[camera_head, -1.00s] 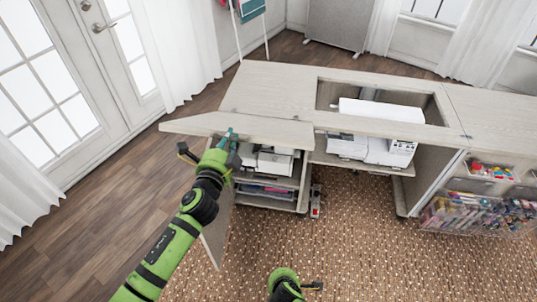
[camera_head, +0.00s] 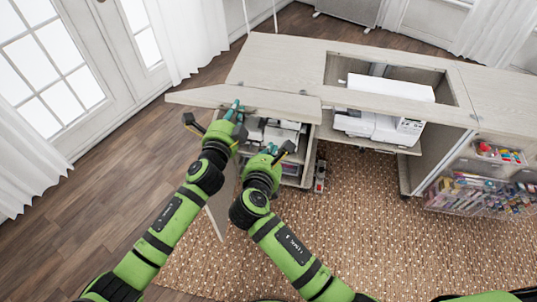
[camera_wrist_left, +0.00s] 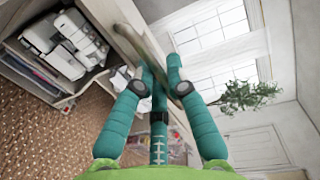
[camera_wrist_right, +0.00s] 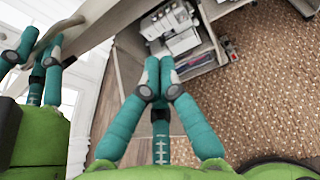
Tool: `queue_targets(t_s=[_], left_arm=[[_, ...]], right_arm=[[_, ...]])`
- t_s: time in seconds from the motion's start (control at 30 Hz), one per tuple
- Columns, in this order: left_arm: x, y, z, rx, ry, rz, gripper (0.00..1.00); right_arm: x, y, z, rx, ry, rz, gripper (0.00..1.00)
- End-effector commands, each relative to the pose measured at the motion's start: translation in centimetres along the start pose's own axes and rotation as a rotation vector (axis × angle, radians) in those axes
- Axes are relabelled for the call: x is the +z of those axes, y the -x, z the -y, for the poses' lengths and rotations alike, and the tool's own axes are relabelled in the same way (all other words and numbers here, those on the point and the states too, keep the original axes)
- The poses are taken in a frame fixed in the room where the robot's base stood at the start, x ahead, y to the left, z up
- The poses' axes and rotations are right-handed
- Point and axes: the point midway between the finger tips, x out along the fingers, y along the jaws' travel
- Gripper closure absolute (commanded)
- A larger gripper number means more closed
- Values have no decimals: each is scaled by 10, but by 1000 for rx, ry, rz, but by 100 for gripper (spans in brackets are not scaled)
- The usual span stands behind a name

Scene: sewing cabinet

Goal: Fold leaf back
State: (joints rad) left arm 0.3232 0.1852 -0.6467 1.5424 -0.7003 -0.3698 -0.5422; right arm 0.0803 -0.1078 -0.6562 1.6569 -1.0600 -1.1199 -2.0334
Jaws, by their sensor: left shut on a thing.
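The leaf (camera_head: 280,103) is a thin pale wood panel at the front left of the sewing cabinet top (camera_head: 285,62), its left end jutting out past the cabinet. My right gripper (camera_head: 277,150) is just below and right of the left one, in front of the open shelves. Its fingers (camera_wrist_right: 159,62) are together with nothing visible between them, apart from the leaf.
A cabinet door (camera_head: 220,205) stands open below the leaf, partly hidden by my arms. A white machine (camera_head: 385,110) sits in the cabinet opening. Shelves (camera_wrist_right: 195,55) hold another machine. Clear bins (camera_head: 485,195) are at the right. Patterned rug (camera_head: 350,235) lies in front.

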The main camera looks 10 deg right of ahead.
Motion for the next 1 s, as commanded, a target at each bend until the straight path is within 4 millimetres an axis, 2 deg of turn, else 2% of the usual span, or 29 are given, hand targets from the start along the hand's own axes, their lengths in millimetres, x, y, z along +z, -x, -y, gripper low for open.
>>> queue_targets(t_s=[0.03, 0.2, 0.3, 0.5, 0.9, 1.0], left_arm=[[0, -1, 5, -9, 1, 0, 100], [1, -1, 5, -9, 1, 0, 100], [1, -1, 5, -8, 1, 0, 100], [1, -1, 4, -8, 1, 0, 100], [1, -1, 4, -8, 1, 0, 100], [1, -1, 4, -8, 1, 0, 100]], right_arm=[[1, -12, 0, -2, 3, 1, 100], [0, -47, 0, -1, 2, -1, 100], [18, -50, -1, 1, -5, 2, 100], [35, -54, 0, 1, -3, -1, 100], [39, -55, 0, 1, -2, -1, 100], [45, -56, 0, 1, -2, 2, 100]])
